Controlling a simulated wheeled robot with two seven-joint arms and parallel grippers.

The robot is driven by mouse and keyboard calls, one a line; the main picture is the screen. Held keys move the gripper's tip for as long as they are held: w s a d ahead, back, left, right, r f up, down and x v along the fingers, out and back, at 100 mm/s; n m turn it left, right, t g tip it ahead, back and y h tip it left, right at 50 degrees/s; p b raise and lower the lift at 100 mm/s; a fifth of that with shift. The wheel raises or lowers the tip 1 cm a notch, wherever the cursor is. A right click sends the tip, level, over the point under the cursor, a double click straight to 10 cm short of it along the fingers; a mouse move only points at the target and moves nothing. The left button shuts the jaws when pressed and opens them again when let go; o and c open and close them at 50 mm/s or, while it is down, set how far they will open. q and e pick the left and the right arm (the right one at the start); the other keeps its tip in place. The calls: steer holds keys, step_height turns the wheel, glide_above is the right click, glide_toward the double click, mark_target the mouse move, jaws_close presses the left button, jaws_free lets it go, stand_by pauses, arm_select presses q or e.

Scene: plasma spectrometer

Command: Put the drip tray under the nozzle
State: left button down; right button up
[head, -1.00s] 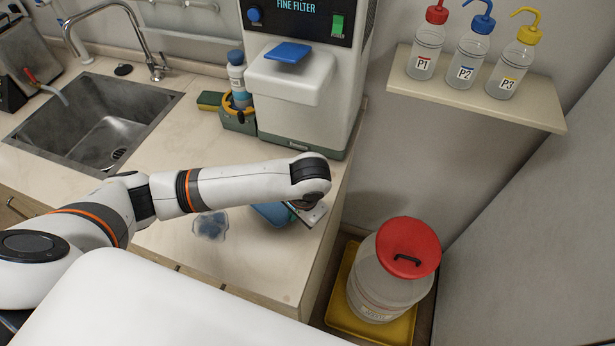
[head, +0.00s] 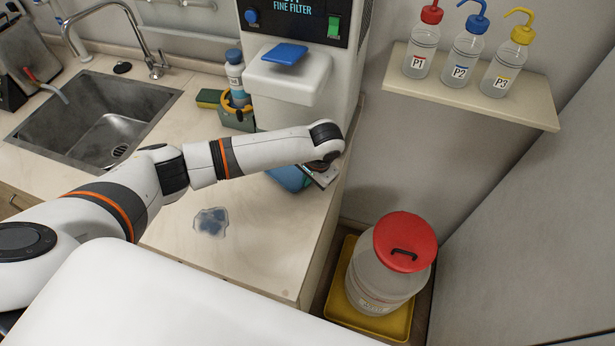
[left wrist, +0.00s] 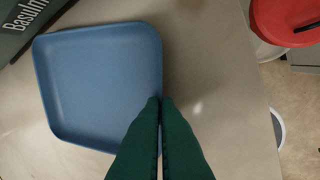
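The blue drip tray (head: 288,178) is on the worktop in front of the filter machine (head: 290,85), partly hidden by my left arm. In the left wrist view the tray (left wrist: 95,80) is square, shallow and empty. My left gripper (left wrist: 160,102) has its green fingers nearly together at the tray's right rim, with the rim between the tips. In the head view the gripper (head: 318,178) is mostly hidden under the wrist. The nozzle is not visible; the machine's white overhang hides the space below it. My right gripper is not in view.
A clear bag with blue contents (head: 210,222) lies on the worktop. A bottle in a caddy (head: 237,85) stands left of the machine, near the sink (head: 95,120). Right of the worktop edge, a red-lidded container (head: 392,262) stands on the floor. Wash bottles stand on a shelf (head: 470,90).

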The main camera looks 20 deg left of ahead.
arm_select(q)
steer(key=shift+f, duration=0.15)
steer(key=c, duration=1.7)
jaws_free()
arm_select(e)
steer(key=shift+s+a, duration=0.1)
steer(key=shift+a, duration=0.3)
arm_select(q)
steer(key=shift+d+r, duration=0.15)
steer(key=shift+r, duration=0.35)
steer(key=b+v, duration=0.1)
steer(key=v, duration=1)
steer(key=shift+r, duration=0.1)
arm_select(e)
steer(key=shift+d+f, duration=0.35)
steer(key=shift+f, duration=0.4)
